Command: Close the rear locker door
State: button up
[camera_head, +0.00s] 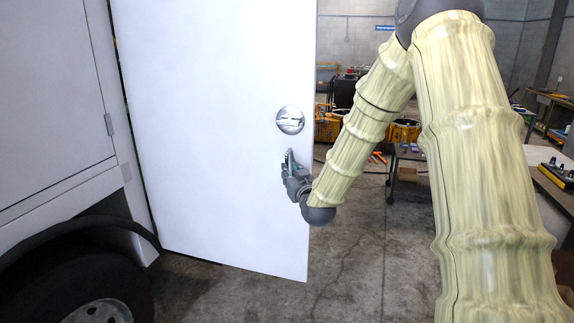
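The rear locker door (215,125) is a large white panel on the side of a white vehicle. It stands swung open, with a dark gap along its left edge. A round silver latch (290,120) sits near its right edge. My gripper (289,160) is at the door's face just below the latch, near the right edge. Its fingers are small and partly hidden, and I cannot tell whether they touch the door or are open or shut. My arm comes in from the upper right.
The vehicle body (50,100) and a black wheel (80,275) with its arch are at the left. A workbench (558,190) with a yellow-black device stands at the right. Tables and yellow parts (403,131) are behind. Bare concrete floor (350,260) lies below the door and arm.

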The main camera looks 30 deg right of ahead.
jog(key=shift+p+x, duration=0.55)
jog(key=shift+x, duration=1.45)
grip_shut()
